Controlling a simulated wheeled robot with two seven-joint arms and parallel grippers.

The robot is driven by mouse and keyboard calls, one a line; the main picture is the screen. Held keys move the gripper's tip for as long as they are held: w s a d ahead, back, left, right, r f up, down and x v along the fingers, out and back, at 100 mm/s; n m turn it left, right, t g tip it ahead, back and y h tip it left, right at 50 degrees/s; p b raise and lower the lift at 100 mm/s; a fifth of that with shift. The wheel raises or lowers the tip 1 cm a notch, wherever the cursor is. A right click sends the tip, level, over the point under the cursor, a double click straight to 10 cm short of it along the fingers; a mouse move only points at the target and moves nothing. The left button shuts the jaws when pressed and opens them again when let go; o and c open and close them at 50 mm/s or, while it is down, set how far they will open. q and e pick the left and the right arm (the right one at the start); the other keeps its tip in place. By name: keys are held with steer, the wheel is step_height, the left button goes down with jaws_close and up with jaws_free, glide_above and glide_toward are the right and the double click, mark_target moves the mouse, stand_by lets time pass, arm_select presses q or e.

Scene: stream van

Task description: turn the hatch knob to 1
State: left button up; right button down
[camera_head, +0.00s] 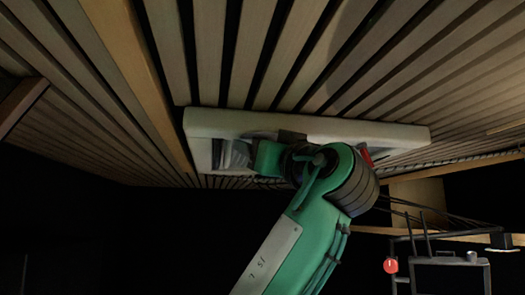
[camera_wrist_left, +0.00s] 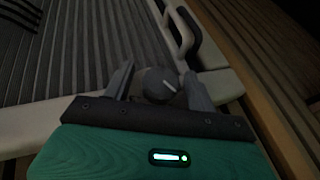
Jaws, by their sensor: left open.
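The roof hatch shows in the head view as a pale frame (camera_head: 215,122) in the slatted ceiling. The hatch knob (camera_wrist_left: 158,86) is a dark round dial with a light pointer line, in the middle of the left wrist view. The line slants toward the upper left there. My left gripper (camera_wrist_left: 159,73) is open, with one finger on each side of the knob. I cannot tell whether either finger touches it. In the head view my green left arm covers the knob and most of the hatch's middle. My right gripper is in neither view.
Wooden slats (camera_head: 240,60) cover the ceiling around the hatch. A dark curved handle (camera_wrist_left: 180,35) lies just beyond the knob in the left wrist view. A dark metal rack (camera_head: 440,261) with a red round part (camera_head: 390,265) stands at the lower right.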

arm_select(q)
steer(key=b+v, duration=0.5)
steer(key=v, duration=0.9)
steer(key=shift+b, duration=0.4)
steer(key=shift+w, duration=0.1)
